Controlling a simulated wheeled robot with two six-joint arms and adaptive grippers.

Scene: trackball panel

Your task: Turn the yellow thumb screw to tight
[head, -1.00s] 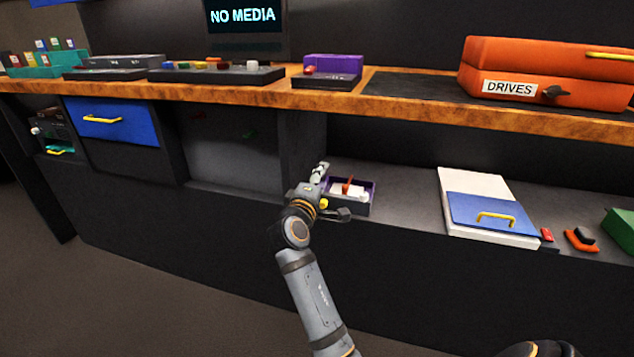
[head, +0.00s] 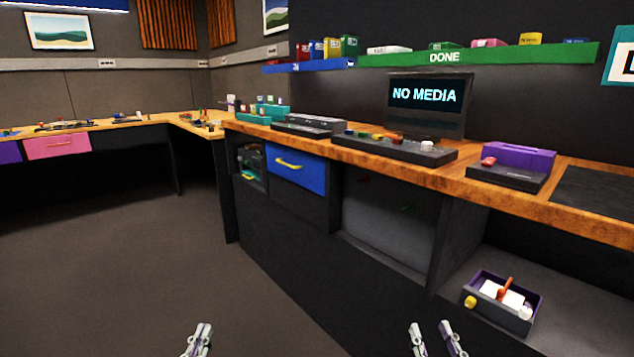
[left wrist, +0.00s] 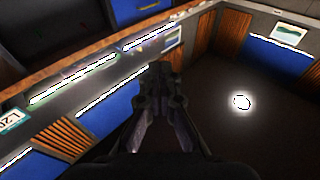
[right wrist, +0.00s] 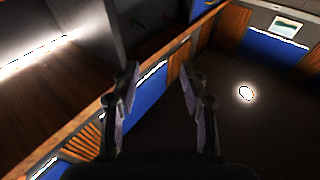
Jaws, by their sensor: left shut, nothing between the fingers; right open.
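A yellow round knob (head: 470,301), which looks like the thumb screw, sits on the front left of a small purple-and-dark box (head: 503,318) in the head view. The box stands on the low shelf at the lower right. How tight the screw is cannot be told. My left gripper (head: 202,328) is shut and empty at the bottom edge, far left of the box; its closed fingers show in the left wrist view (left wrist: 163,78). My right gripper (head: 430,326) is open and empty, left of the box and apart from it; its spread fingers show in the right wrist view (right wrist: 160,78).
The box holds white pieces and an orange-red upright piece (head: 506,288). The wooden counter (head: 480,200) overhangs the shelf, carrying a control panel (head: 395,149) and a purple device (head: 512,158). A blue drawer (head: 295,171) is left. The floor (head: 150,260) at left is clear.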

